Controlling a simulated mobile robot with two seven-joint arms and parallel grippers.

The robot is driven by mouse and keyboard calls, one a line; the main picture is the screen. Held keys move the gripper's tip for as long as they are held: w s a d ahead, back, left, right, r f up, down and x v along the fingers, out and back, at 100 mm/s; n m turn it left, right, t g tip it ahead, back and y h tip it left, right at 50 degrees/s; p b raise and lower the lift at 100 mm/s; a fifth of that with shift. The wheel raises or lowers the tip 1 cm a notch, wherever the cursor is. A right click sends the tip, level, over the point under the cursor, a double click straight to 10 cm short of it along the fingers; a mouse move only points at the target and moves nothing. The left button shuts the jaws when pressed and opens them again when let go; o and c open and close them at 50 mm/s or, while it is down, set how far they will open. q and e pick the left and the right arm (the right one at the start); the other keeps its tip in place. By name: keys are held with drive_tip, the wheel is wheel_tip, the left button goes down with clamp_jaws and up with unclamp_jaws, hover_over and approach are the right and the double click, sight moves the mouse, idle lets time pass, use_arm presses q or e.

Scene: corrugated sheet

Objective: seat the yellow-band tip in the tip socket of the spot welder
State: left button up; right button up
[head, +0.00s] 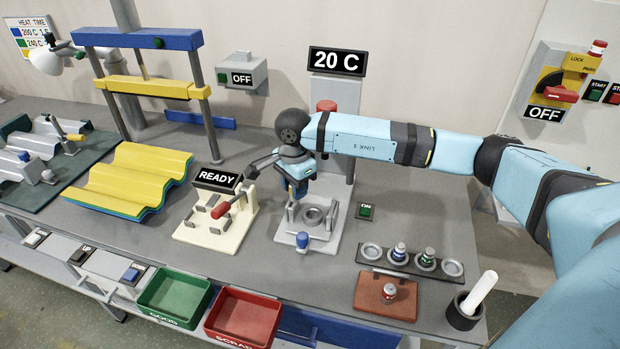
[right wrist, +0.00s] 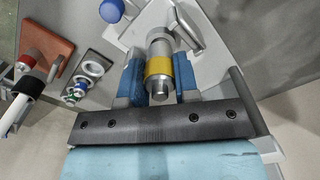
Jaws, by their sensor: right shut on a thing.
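My right gripper (head: 297,192) is above the left part of the spot welder's pale base (head: 328,246), beside the ring-shaped part (head: 314,217). In the right wrist view its blue fingers (right wrist: 158,82) are shut on a silver tip with a yellow band (right wrist: 158,67). The tip's far end lies in front of a grey metal part of the welder. I cannot tell whether it touches or sits in the tip socket, which I cannot make out clearly. The tip is mostly hidden in the head view. My left gripper is not in view.
A tip rack (head: 410,262) holds blue-band (head: 399,253) and green-band (head: 427,258) tips. A red-band tip (head: 389,293) stands on a reddish block (head: 384,306). A blue knob (head: 302,241) is at the base's front. The READY fixture (head: 215,222) and its red-ended lever stand left.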

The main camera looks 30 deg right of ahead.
drive_tip(key=d+m, duration=0.1)
drive_tip(key=m, duration=0.2)
drive_tip(key=d+m, duration=0.2)
drive_tip(key=m, duration=0.1)
drive_tip(key=d+f+m+p, duration=0.1)
drive_tip(key=d+m, duration=0.1)
drive_tip(key=m, duration=0.1)
drive_tip(key=shift+s+f+m, duration=0.1)
drive_tip(key=shift+s+m, duration=0.05)
drive_tip(key=shift+m, duration=0.25)
wheel_tip(320, 180, down, 4)
drive_tip(key=b, duration=0.3)
drive_tip(key=shift+f, duration=0.2)
drive_tip(key=shift+f+b, duration=0.5)
drive_tip(key=shift+f, duration=0.1)
drive_tip(key=shift+m, duration=0.3)
